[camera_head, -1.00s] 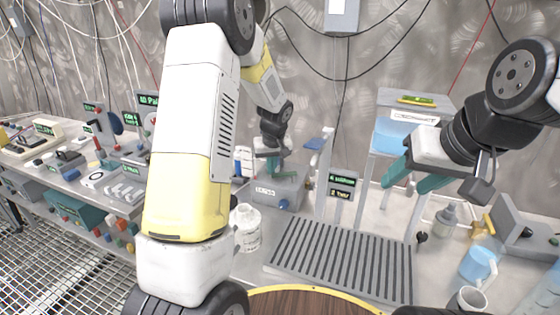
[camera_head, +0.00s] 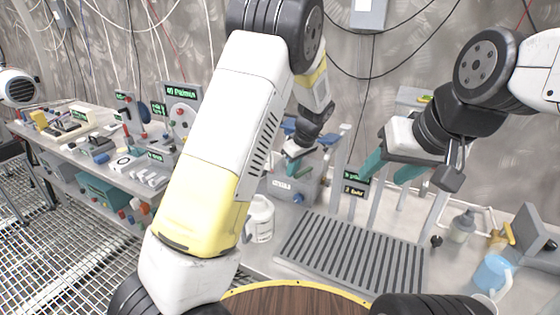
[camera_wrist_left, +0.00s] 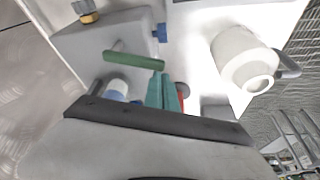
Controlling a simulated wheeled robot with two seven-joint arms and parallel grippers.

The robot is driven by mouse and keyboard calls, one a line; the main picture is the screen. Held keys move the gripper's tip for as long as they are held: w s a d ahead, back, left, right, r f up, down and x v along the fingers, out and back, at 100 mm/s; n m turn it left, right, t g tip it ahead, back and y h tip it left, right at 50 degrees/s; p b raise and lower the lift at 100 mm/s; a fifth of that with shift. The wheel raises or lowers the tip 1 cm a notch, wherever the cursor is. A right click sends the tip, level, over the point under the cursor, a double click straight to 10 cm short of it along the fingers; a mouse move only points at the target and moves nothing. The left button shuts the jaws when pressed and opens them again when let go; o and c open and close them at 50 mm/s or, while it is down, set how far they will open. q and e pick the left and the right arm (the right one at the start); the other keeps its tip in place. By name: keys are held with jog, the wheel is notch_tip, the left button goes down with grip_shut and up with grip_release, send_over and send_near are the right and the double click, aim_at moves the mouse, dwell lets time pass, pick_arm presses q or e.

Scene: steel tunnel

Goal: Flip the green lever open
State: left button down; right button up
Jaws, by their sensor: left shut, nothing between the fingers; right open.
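The green lever (camera_wrist_left: 133,61) is a thin bar on a grey box (camera_wrist_left: 85,48), seen in the left wrist view. The box also shows in the head view (camera_head: 283,187), where the lever is hard to pick out behind my gripper. My left gripper (camera_wrist_left: 163,95) has its teal fingers together and empty, close beside the right end of the lever; I cannot tell if they touch it. In the head view my left gripper (camera_head: 294,166) is just above the box. My right gripper (camera_head: 391,170) is open and empty, over the right part of the bench.
A white jar (camera_head: 261,220) stands near the box. A grey ribbed rack (camera_head: 350,255) lies in front, with a round wooden top (camera_head: 290,300) nearer. Small green-lettered signs (camera_head: 355,184) stand behind the rack. A blue jug (camera_head: 493,272) is at the right.

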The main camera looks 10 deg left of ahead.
pick_arm(q)
jog(key=shift+s+d, duration=0.45)
jog(key=shift+s, duration=0.05)
dwell(0.6)
